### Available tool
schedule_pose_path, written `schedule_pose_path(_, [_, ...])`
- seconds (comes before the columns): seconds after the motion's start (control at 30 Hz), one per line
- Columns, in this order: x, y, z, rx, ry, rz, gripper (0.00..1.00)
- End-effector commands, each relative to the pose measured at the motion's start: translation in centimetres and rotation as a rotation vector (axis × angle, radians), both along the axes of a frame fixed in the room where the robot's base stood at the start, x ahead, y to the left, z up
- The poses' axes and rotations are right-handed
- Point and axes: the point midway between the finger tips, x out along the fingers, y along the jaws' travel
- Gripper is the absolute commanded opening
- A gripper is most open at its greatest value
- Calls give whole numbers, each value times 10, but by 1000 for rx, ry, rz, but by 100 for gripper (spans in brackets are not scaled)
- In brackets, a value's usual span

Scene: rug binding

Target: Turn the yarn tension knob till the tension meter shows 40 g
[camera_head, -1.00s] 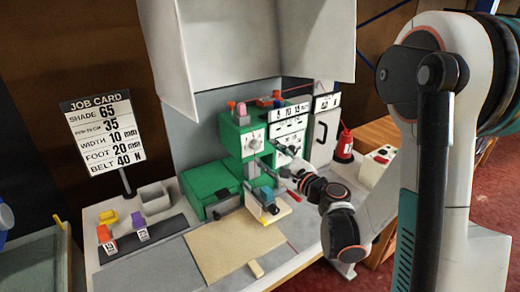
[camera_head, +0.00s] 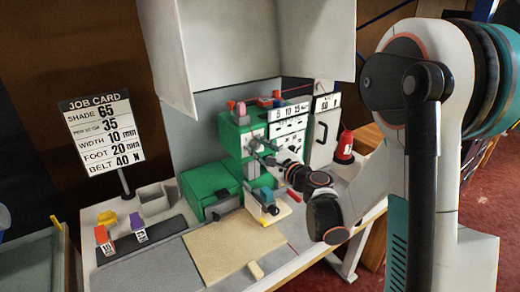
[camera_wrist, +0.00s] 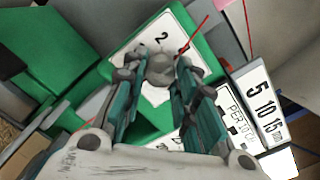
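The green machine (camera_head: 230,137) stands at the back of the bench. A white plate (camera_wrist: 185,21) with a figure 2 is on its front in the wrist view, and a round grey knob (camera_wrist: 160,69) sits over it. My gripper (camera_head: 257,147) is at the machine front in the head view. In the wrist view, the fingers of my gripper (camera_wrist: 155,66) stand apart on either side of the knob; firm contact cannot be seen. A thin red line or pointer (camera_wrist: 196,33) runs up from beside the knob. I cannot make out a tension meter reading in grams.
A job card (camera_head: 103,133) stands at the left, reading shade 65, width 10 mm, foot 20 mm, belt 40 N. A label (camera_wrist: 262,108) reading 5, 10, 15 is right of the fingers. A green box (camera_head: 208,183) and beige board (camera_head: 235,247) lie below.

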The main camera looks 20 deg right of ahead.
Motion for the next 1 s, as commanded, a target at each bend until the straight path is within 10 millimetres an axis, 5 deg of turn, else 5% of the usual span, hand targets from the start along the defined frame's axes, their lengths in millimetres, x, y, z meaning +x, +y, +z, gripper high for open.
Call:
schedule_pose_path(0.47, [0, 0, 0, -103, -33, 1, 3])
schedule_pose_path(1.0, [0, 0, 2, -538, -175, 1, 3])
